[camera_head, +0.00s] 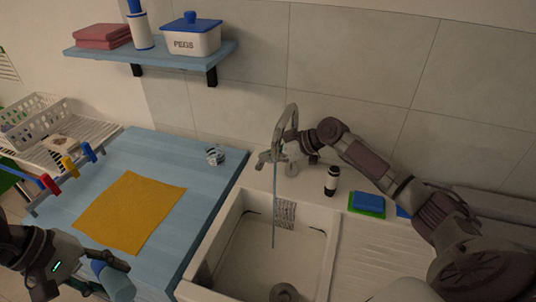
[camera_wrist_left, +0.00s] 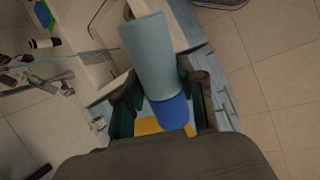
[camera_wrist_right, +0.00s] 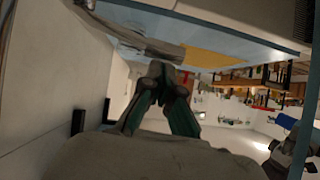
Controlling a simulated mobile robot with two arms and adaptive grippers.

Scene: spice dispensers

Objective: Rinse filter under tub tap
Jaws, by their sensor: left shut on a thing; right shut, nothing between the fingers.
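My left gripper (camera_head: 88,270) is shut on a pale blue cylinder (camera_head: 117,283) with a darker blue end, low at the left in the head view. In the left wrist view the cylinder (camera_wrist_left: 152,55) sits between the fingers; I cannot tell if it is the filter. The metal tap (camera_head: 288,116) stands behind the white tub (camera_head: 236,222), and a thin stream of water (camera_head: 273,205) falls from it into the tub. My right gripper (camera_head: 296,142) is shut and empty, close beside the tap; whether it touches is unclear. Its closed fingers show in the right wrist view (camera_wrist_right: 164,82).
A yellow cloth (camera_head: 130,212) lies on the blue counter (camera_head: 200,190), with a small grey-white item (camera_head: 214,155) behind it. A dark bottle (camera_head: 332,181) and a blue-green sponge (camera_head: 367,203) stand right of the tap. A shelf (camera_head: 110,54) hangs above the counter.

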